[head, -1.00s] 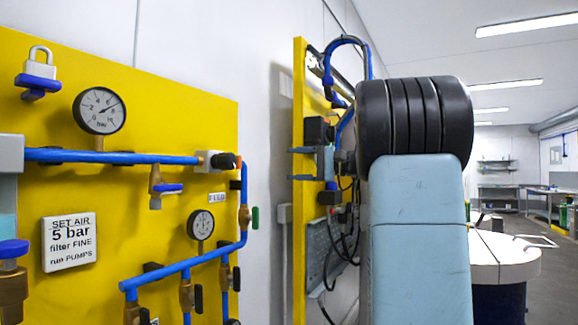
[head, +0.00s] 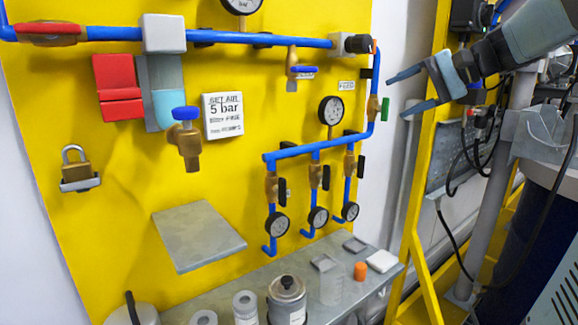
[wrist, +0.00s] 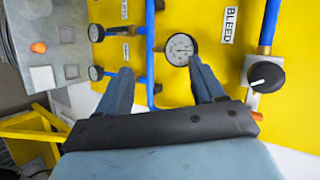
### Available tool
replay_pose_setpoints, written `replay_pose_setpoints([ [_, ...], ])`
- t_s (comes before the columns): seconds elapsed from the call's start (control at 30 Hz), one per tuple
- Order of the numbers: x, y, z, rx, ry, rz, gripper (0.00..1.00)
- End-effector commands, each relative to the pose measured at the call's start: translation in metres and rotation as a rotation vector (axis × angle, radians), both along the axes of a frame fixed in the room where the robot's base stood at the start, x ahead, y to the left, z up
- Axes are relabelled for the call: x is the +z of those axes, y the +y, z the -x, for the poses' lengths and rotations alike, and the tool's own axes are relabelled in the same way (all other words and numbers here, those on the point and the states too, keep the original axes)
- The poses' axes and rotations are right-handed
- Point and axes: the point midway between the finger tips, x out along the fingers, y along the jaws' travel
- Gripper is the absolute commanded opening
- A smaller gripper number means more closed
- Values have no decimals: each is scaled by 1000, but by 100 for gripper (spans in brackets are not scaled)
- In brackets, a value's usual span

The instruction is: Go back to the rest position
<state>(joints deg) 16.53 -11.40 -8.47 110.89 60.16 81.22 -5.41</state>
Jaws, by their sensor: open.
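My gripper (head: 400,92) is at the upper right of the head view, reaching in from the right. Its two blue-grey fingers are spread apart and point left, with nothing between them. They are in front of the gap between the yellow panel (head: 215,170) and the yellow frame at right. In the wrist view my gripper (wrist: 160,66) is open over the panel, with a pressure gauge (wrist: 180,49) beyond the fingertips. A black knob (wrist: 266,77) is to the right of the fingers. I cannot tell how far the fingers are from the panel.
A yellow frame (head: 412,215) with hoses stands at right. A grey shelf (head: 240,268) below holds a metal pot (head: 287,300), an orange cap (head: 360,271) and small items.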

Motion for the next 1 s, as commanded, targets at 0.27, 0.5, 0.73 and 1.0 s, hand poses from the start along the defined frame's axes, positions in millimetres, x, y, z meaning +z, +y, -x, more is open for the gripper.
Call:
replay_pose_setpoints([
  [0.27,-79,38,88,62,45,390,68],
  [0.5,-140,38,154,125,-15,746,68],
  [0.73,-178,25,192,183,-119,1021,68],
  [1.0,-186,21,200,199,-155,1092,68],
])
